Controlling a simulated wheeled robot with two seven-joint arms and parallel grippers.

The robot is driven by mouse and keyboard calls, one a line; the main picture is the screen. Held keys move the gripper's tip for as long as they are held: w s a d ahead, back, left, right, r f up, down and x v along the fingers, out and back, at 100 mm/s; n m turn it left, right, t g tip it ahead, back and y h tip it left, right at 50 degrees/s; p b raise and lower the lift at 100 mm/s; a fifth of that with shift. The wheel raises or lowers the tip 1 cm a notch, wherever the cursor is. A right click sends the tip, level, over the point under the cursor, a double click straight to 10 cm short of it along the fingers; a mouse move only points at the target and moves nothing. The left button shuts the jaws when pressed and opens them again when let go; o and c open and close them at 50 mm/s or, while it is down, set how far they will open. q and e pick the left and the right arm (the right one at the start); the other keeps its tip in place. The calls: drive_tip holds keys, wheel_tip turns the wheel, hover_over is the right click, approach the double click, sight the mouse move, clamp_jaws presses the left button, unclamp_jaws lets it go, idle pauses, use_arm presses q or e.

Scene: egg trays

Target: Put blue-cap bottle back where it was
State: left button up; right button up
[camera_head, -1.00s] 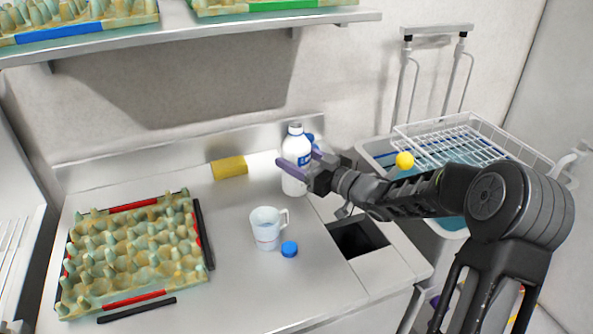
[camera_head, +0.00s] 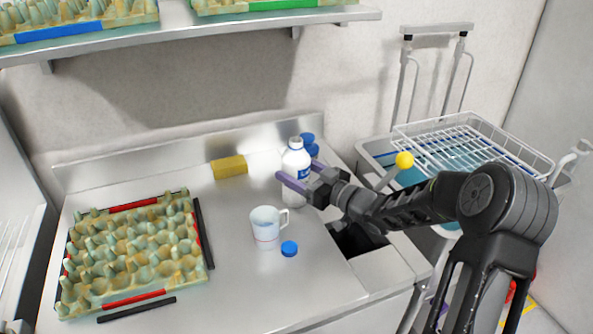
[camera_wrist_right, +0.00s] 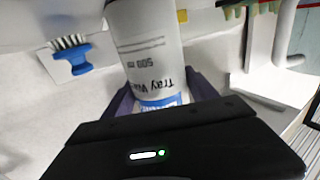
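A white bottle (camera_head: 293,160) with a blue label stands upright above the right part of the counter, behind the mug. Its neck is white, with no cap on it. A blue cap (camera_head: 289,249) lies on the counter in front of the mug. My right gripper (camera_head: 298,178) has its purple fingers around the bottle's body. In the right wrist view the bottle (camera_wrist_right: 150,50), with printed text, sits between the fingers (camera_wrist_right: 160,103). I cannot tell whether its base touches the counter. My left gripper is out of view.
An egg tray (camera_head: 135,257) with red strips lies left, and a yellow block (camera_head: 229,167) behind. A blue brush (camera_wrist_right: 72,60) is near the bottle. A dark opening (camera_head: 352,240) lies right of the mug.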

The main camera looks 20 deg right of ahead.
drive_tip(key=o, duration=0.3)
drive_tip(key=shift+r, duration=0.15)
drive_tip(key=b+v, duration=0.1)
drive_tip(key=v, duration=1.1)
drive_tip(key=shift+s, duration=0.1)
